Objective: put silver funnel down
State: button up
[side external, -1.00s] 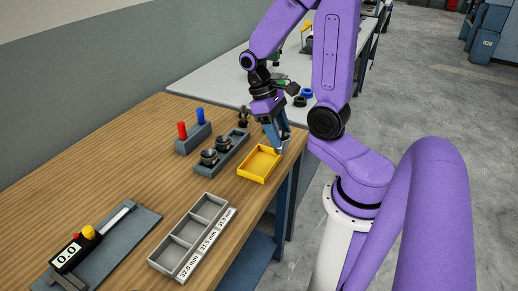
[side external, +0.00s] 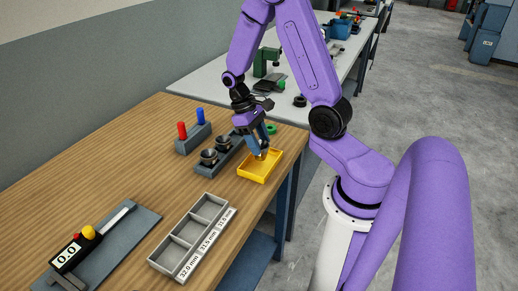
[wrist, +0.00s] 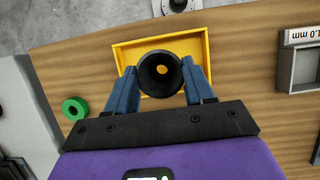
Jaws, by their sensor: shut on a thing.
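My gripper (side external: 261,154) is over the yellow tray (side external: 246,177) on the wooden bench. In the wrist view my blue fingers (wrist: 161,83) are shut on a round, dark-looking funnel (wrist: 148,74), one finger on each side. The wrist camera looks into its wide mouth, and yellow shows through its central hole. The funnel is in front of the yellow tray (wrist: 119,55) in that view. In the side view the fingers mostly hide it, and I cannot tell whether it touches the tray floor.
A dark rack (side external: 232,160) with two funnel-like pieces stands left of the tray. Behind it is a block with red and blue pegs (side external: 193,139). A grey sorting box (side external: 192,236) and a gauge (side external: 75,252) lie nearer. A green ring (wrist: 74,107) lies near the tray.

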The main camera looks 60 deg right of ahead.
jog(key=shift+f, duration=1.5)
jog(key=shift+f, duration=0.1)
jog(key=o, duration=1.2)
jog(key=v, duration=1.2)
jog(key=s+a+r+n+t+h, duration=0.1)
jog(key=s+a+n, duration=0.2)
jog(key=a, duration=0.3)
jog(key=s+a+r+n+t, duration=0.2)
jog(key=s+a+n, duration=0.1)
jog(key=a, duration=0.3)
jog(key=s+a+n, duration=0.1)
jog(key=s+n, duration=0.1)
jog(key=s, duration=0.2)
jog(key=s+a+n+t+y, duration=0.1)
jog(key=s+a+n, duration=0.1)
jog(key=s, duration=0.3)
jog(key=s+a+n, duration=0.1)
jog(key=s+n, duration=0.1)
jog(key=s, duration=0.2)
jog(key=shift+s+a+r+n+t, duration=0.2)
jog(key=shift+a+r+n+t, duration=0.1)
jog(key=shift+a+r, duration=0.1)
